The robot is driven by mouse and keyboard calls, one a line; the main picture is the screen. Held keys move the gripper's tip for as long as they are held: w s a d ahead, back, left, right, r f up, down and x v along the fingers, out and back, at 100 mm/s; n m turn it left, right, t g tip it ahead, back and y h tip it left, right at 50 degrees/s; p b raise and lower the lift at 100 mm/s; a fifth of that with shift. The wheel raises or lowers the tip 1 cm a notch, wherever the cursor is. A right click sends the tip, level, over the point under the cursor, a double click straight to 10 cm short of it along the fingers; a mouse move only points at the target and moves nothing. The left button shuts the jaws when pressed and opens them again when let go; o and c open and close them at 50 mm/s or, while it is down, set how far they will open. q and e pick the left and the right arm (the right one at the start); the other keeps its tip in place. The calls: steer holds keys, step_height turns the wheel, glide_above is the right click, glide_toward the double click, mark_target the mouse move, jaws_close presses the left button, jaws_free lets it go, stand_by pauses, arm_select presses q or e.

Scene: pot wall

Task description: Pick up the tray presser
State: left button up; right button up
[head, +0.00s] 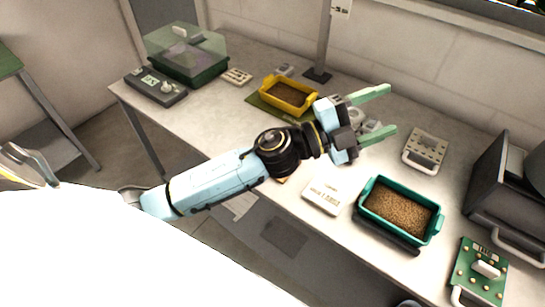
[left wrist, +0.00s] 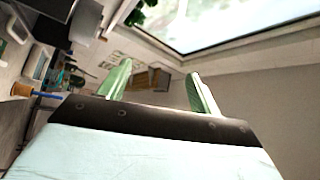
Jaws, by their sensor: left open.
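A green plate with a pale handle and several light knobs (head: 466,283) lies at the table's front right corner in the head view. It looks like the tray presser, though I cannot be sure. My left gripper (head: 383,112) is open and empty above the middle of the table, up and to the left of that plate and well apart from it. Its two green fingers also show in the left wrist view (left wrist: 160,88), with nothing between them. The plate is not visible in the left wrist view. My right gripper is not in view.
A teal tray of brown grains (head: 400,207) stands left of the plate, with a white box (head: 328,195) beside it. A dark machine (head: 492,185) stands behind the plate. A beige dotted plate (head: 427,148), a yellow tray (head: 289,94) and a clear-lidded green box (head: 187,66) stand farther back.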

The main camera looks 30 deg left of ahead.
arm_select(q)
steer(key=s+d+f+m+g+y, duration=0.1)
steer(key=s+f+m+g, duration=0.15)
steer(key=m+g, duration=0.5)
steer(key=s+d+f+m+g, duration=0.1)
steer(key=f+m+g, duration=0.3)
steer(key=m+g, duration=0.35)
steer(key=w+a+f+y, duration=0.1)
steer(key=a+y, duration=0.3)
steer(key=a, duration=0.4)
steer(key=w+a+f+y, duration=0.1)
steer(key=a+y, duration=0.4)
steer(key=a, duration=0.3)
steer(key=w+a+f+y, duration=0.1)
steer(key=a+y, duration=0.3)
steer(key=a, duration=0.4)
steer(key=shift+w+a+f+y, duration=0.1)
steer(key=shift+w+y, duration=0.25)
steer(key=shift+y, duration=0.05)
step_height(320, 180, down, 7)
steer(key=shift+f, duration=2.95)
steer(key=shift+w, duration=0.1)
steer(key=c, duration=1.1)
